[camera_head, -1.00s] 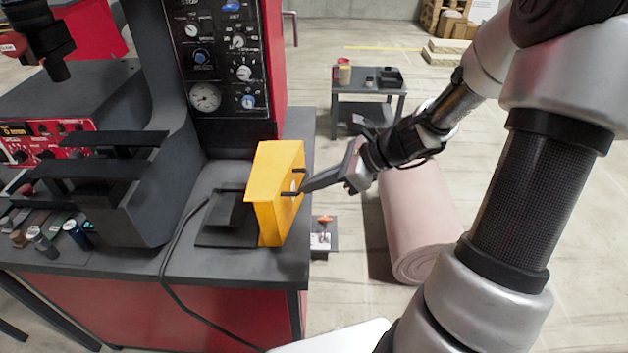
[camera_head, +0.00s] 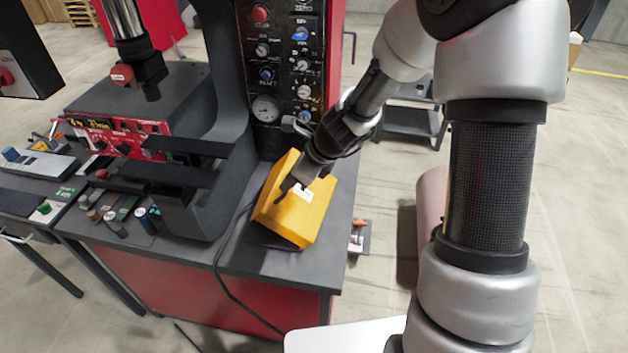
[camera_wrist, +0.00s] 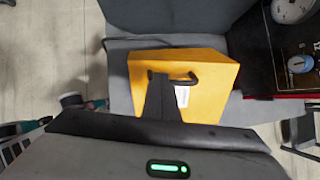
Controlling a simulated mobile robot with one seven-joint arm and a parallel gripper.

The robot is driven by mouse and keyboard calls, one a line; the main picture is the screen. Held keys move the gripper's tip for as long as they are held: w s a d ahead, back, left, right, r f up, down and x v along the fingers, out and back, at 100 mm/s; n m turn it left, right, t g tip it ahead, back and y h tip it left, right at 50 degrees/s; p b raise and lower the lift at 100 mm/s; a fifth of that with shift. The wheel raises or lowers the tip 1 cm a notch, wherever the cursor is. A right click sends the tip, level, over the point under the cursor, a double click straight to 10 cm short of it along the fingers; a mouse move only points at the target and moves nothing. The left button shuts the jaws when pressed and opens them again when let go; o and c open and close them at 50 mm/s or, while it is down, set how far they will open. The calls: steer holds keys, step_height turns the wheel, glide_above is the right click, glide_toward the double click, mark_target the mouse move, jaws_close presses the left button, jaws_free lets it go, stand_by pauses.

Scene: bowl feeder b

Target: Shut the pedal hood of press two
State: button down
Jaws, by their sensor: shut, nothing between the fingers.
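The yellow pedal hood (camera_head: 294,220) sits on the dark bench top of the press, beside the press column. It is tilted down over the pedal's place, and the pedal is hidden from view. A dark handle and a white label show on the hood's face in the wrist view (camera_wrist: 205,70). My gripper (camera_head: 283,191) is shut and empty, its tip over the hood's upper face. In the wrist view the fingers (camera_wrist: 160,85) reach to the handle; I cannot tell whether they touch it.
The press control panel (camera_head: 285,65) with knobs and a gauge rises behind the hood. A red-fronted unit (camera_head: 125,138) stands to the left, with dark shelves (camera_head: 170,172) beside the hood. A black cable (camera_head: 222,255) hangs over the bench's front edge.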

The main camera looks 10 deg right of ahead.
steer(key=w+a+f, duration=0.2)
steer(key=a+f, duration=0.1)
steer(key=a, duration=0.3)
steer(key=w+a+f+b, duration=0.1)
steer(key=w+a+f, duration=0.1)
steer(key=a+f, duration=0.2)
steer(key=shift+a, duration=1.3)
steer(key=shift+w, duration=0.1)
steer(key=shift+r, duration=0.1)
steer(key=p+v, duration=0.2)
steer(key=v, duration=1.5)
steer(key=shift+r, duration=0.2)
steer(key=s+d+r+n+h, duration=0.1)
steer(key=s+d+r+n, duration=0.6)
steer(key=s+r+n, duration=0.4)
steer(key=s+d+r+n+t+h, duration=0.1)
steer(key=s+d+r+n+h, duration=0.3)
steer(key=s+d+n, duration=0.7)
steer(key=shift+s+r+n+t, duration=0.4)
steer(key=shift+r+n, duration=0.2)
steer(key=shift+n, duration=0.4)
